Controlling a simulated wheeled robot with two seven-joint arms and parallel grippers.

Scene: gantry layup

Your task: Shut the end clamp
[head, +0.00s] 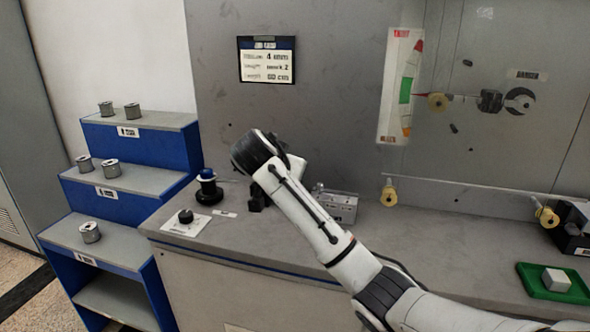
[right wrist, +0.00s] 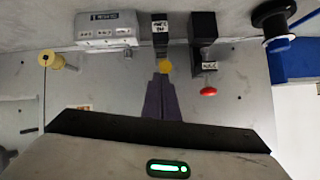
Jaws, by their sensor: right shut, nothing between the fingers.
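My right gripper (right wrist: 162,82) is shut and empty in the right wrist view, its dark fingers together. The tips are right at a yellow round piece (right wrist: 166,69) in front of a labelled black block (right wrist: 160,38); I cannot tell whether they touch. Beside it stands a second black block (right wrist: 203,28) with a small label and a red knob (right wrist: 208,91). I cannot read which block is the end clamp, or tell whether it is open or shut. In the head view my right wrist covers most of this place; dark block parts (head: 257,198) show below it. My left gripper is not in view.
A grey metal box (head: 336,205) stands right of the blocks. A spool stand with a blue top (head: 207,184) and a black-knobbed plate (head: 186,219) are left. A rail with yellow rollers (head: 388,194) runs right. A green tray (head: 538,287) holds a pale block.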

